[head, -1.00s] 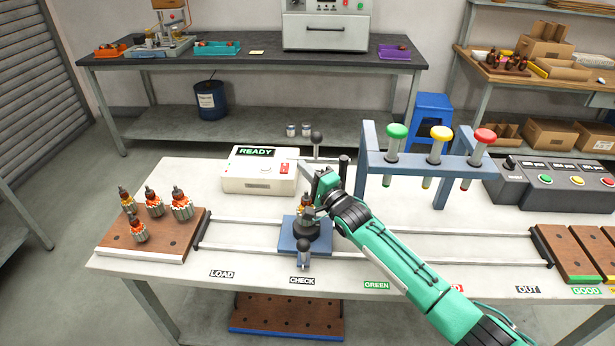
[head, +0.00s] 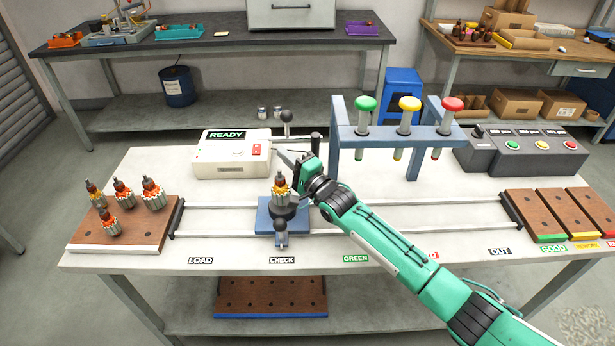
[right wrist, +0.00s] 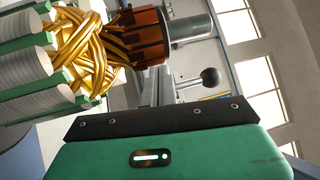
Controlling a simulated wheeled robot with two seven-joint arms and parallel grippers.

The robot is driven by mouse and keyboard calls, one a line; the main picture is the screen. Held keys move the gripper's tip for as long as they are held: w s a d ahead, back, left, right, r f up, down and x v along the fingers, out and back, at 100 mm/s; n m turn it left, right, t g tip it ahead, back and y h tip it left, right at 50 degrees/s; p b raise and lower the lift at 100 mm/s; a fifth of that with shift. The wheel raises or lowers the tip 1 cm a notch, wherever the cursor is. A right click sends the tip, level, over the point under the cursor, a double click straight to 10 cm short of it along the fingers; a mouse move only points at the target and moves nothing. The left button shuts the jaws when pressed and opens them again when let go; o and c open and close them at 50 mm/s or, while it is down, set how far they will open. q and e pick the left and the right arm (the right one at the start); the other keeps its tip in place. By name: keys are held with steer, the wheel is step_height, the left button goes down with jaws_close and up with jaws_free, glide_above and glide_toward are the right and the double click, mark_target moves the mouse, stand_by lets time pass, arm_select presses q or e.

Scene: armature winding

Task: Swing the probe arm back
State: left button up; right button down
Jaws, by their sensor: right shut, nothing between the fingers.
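The armature (head: 280,188), with orange windings, stands upright on the dark round seat of the blue check fixture (head: 268,222). The probe arm looks like the thin grey bar (head: 288,157) behind the armature, near a black post (head: 316,143) and a black ball knob (head: 287,116); my gripper partly hides it. My right gripper (head: 301,166) is shut and empty, just right of and behind the armature. The right wrist view shows the armature's copper windings (right wrist: 85,50) up close, with a black ball knob (right wrist: 210,76) beyond. My left gripper is not in view.
The READY box (head: 232,165) stands behind the fixture. A wooden tray (head: 105,240) with several armatures is at left. Rails cross the table.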

arm_select(q)
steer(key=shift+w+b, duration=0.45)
steer(key=shift+b, duration=0.05)
arm_select(e)
steer(key=v, duration=1)
steer(key=shift+s, duration=0.2)
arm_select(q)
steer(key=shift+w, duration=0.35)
arm_select(e)
steer(key=shift+d+f, duration=0.1)
